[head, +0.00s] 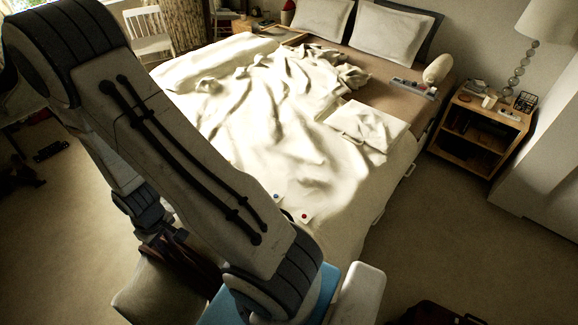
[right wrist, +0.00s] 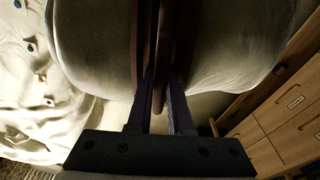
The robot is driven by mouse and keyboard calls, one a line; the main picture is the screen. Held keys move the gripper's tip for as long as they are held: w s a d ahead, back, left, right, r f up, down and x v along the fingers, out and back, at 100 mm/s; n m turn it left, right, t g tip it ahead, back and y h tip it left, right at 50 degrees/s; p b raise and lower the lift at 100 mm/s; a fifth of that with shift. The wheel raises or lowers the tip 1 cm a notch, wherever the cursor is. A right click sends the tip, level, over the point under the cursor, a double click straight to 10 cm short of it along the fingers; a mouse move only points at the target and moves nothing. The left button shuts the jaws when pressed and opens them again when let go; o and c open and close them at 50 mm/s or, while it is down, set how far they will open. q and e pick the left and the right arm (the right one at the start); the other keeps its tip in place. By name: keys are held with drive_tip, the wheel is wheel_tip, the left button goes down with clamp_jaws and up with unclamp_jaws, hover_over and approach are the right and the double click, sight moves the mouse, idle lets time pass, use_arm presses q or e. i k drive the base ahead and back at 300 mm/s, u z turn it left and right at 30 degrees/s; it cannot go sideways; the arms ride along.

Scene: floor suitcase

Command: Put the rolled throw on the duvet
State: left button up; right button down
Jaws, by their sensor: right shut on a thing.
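The rolled throw (head: 150,292) is a thick cream bundle with dark brown straps, low at the left in the head view. In the right wrist view the rolled throw (right wrist: 225,45) bulges on both sides of the straps. My right gripper (head: 168,243) is shut on these straps; its fingers (right wrist: 160,100) pinch them in the wrist view. The throw hangs in front of the bed's near left side, apart from the duvet as far as I can see. The cream, crumpled duvet (head: 250,115) covers most of the bed. My right arm hides its near left part. My left gripper is not in view.
Small coloured round items, including a red one (head: 304,216), lie on the duvet's near end. A folded cream cloth (head: 368,127) lies at its right. A nightstand (head: 480,125) stands right of the bed. Wooden drawers (right wrist: 290,105) show close by in the wrist view.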

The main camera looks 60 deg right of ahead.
sight(322, 169)
drive_tip(key=z, duration=0.05)
drive_tip(key=i, duration=1.25)
drive_tip(key=z, duration=1.75)
